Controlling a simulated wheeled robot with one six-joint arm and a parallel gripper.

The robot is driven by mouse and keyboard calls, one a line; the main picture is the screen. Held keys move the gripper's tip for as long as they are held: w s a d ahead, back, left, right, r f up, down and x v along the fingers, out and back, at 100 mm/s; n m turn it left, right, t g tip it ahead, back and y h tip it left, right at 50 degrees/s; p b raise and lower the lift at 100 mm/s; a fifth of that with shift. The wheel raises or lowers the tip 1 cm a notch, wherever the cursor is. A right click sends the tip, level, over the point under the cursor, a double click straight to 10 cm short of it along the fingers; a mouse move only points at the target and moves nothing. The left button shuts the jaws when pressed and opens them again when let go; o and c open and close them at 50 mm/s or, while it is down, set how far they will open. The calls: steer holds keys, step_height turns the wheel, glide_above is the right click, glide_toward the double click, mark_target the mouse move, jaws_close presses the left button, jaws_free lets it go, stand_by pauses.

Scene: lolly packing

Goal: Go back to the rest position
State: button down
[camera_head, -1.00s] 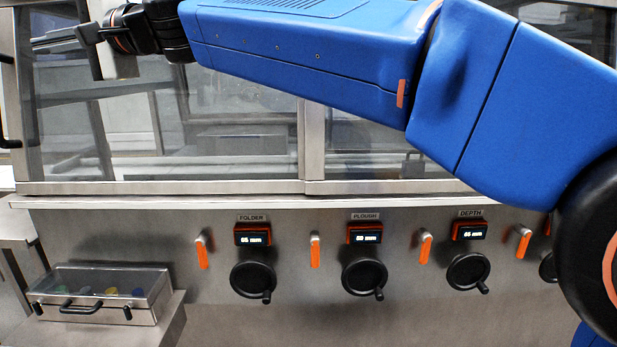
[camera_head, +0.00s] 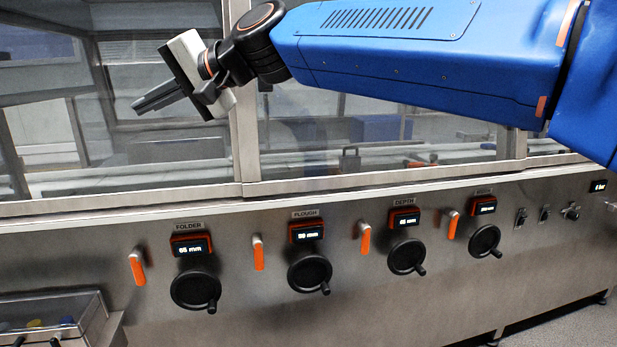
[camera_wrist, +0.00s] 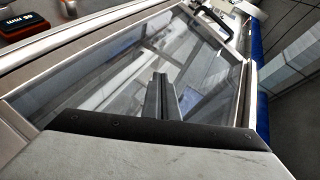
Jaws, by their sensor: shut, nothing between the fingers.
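My gripper (camera_head: 160,97) is at the upper left in the head view, in front of the machine's glass panels. Its fingers point left and slightly down, are together, and hold nothing. In the wrist view the closed fingers (camera_wrist: 163,97) stand over a glass panel (camera_wrist: 150,70) with a metal frame. My blue arm stretches from the upper right across the top of the head view.
Below the glass, the steel front carries a row of black handwheels (camera_head: 196,290), small displays (camera_head: 192,246) and orange levers (camera_head: 137,267). A clear-lidded box (camera_head: 50,310) is at the lower left. Floor (camera_head: 575,275) shows at the lower right.

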steer(key=d+f+t+h, duration=0.1)
steer(key=d+f+h, duration=0.1)
steer(key=d+f, duration=0.65)
steer(key=w+d+f+t+h, duration=0.15)
steer(key=d+f, duration=0.25)
steer(key=d, duration=1)
steer(key=d+f+h, duration=0.3)
steer(key=d+f, duration=0.4)
steer(key=d, duration=0.5)
steer(key=s+d+f+h, duration=0.3)
steer(key=s+d+f, duration=0.5)
steer(key=d+f, duration=0.3)
steer(key=s+d+f+m+h, duration=0.1)
steer(key=s+d+f+h, duration=0.3)
steer(key=s+d+f, duration=0.5)
steer(key=d+f+g, duration=0.1)
steer(key=d+f, duration=0.1)
steer(key=d, duration=0.3)
steer(key=shift+d, duration=0.15)
